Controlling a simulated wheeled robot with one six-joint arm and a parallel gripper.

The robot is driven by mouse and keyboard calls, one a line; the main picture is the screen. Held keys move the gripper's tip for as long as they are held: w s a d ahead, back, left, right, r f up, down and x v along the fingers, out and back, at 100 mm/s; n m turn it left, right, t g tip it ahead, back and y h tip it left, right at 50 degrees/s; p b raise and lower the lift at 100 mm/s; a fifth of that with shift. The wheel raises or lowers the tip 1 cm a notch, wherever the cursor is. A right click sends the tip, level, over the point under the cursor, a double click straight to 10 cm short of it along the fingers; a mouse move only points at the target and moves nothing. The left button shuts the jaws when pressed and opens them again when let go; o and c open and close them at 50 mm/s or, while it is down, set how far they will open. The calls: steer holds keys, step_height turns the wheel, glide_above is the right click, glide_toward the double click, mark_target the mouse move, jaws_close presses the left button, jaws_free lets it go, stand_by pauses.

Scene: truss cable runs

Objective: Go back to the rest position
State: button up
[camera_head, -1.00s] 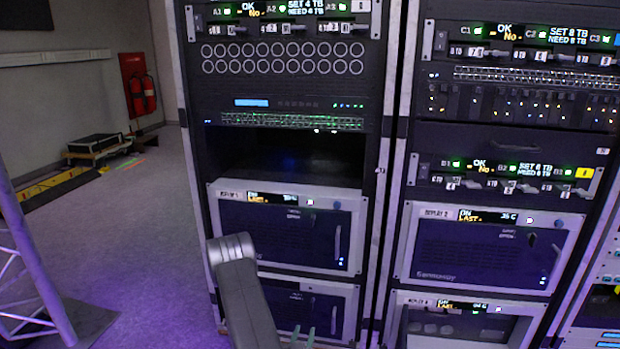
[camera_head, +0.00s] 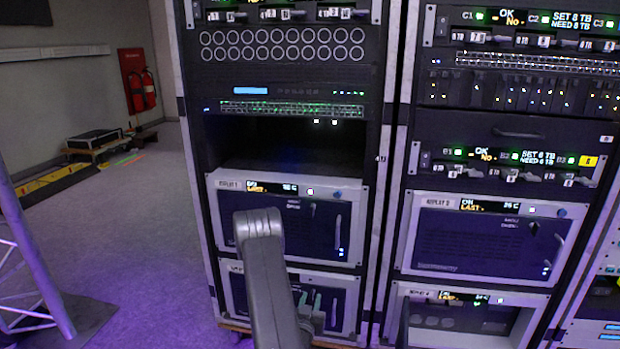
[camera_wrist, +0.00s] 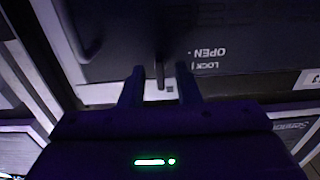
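My gripper (camera_head: 309,303) is low in front of the bottom-left rack unit in the head view, beside my grey arm. In the wrist view my gripper (camera_wrist: 160,72) shows two dark fingers with a gap between them. A thin dark lever (camera_wrist: 160,76) stands in line with that gap, with space on both sides, so nothing looks gripped. Beyond it is a dark panel (camera_wrist: 240,50) with upside-down OPEN and LOCK lettering. The distance from fingers to lever cannot be told.
The left rack holds a replay unit (camera_head: 345,195) above a lower replay unit (camera_head: 345,285), both with doors shut. The right rack has a similar unit (camera_head: 410,235). A metal truss (camera_head: 38,255) stands at far left. Open floor (camera_head: 150,230) lies between truss and racks.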

steer(key=n, duration=0.5)
steer(key=shift+s, duration=0.2)
steer(key=n, duration=0.4)
steer(key=shift+n, duration=0.3)
steer(key=n+p, duration=0.3)
steer(key=n, duration=0.2)
steer(key=shift+r, duration=0.1)
steer(key=shift+n+p, duration=1.05)
steer(key=shift+n, duration=0.55)
steer(key=shift+f, duration=0.2)
